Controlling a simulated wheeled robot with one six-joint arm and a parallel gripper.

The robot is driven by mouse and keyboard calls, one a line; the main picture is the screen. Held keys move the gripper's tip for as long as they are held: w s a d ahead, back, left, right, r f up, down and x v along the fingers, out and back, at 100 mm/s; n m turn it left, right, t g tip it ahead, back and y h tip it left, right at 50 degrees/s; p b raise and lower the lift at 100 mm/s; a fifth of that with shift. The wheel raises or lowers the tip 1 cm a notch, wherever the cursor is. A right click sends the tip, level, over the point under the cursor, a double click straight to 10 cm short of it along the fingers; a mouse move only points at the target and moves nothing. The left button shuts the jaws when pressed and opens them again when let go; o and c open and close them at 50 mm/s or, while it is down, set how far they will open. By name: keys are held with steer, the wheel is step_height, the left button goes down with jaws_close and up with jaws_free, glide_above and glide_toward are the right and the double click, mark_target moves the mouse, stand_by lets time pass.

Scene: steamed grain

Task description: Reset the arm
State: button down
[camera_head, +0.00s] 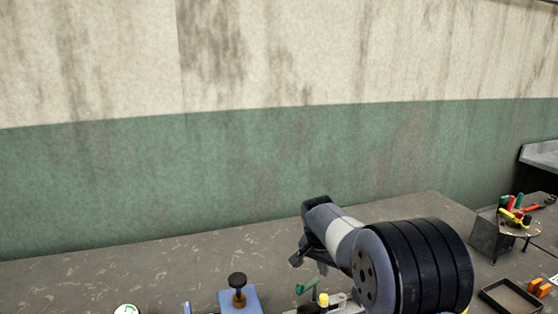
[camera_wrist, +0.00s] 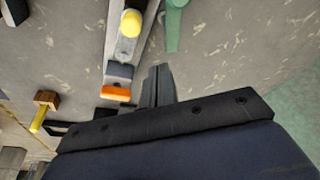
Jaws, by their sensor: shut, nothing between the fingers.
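My gripper shows in the wrist view (camera_wrist: 158,84), its two dark fingers shut together with nothing between them. The fingers point at the grey table, beside a grey metal fixture (camera_wrist: 124,45) with a yellow knob (camera_wrist: 131,23). A green handle (camera_wrist: 174,25) lies ahead, to the right of that fixture. An orange piece (camera_wrist: 116,93) is left of the fingers. In the head view my arm reaches over the table, and its wrist hides part of the tabletop. I cannot tell how high the fingers are above the table.
The table (camera_head: 190,265) runs along a stained cream and green wall (camera_head: 280,155). A blue block with a black knob (camera_head: 238,281) is at the front. At right are a tool holder (camera_head: 487,238) with coloured tools, a black tray (camera_head: 493,304) and orange pieces (camera_head: 539,287).

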step_height(320, 180, up, 7)
steer(key=s+n+t+y, duration=0.1)
steer(key=s+n, duration=0.1)
steer(key=n, duration=0.3)
steer(key=shift+d, duration=0.3)
steer(key=shift+f, duration=0.1)
stand_by(0.4)
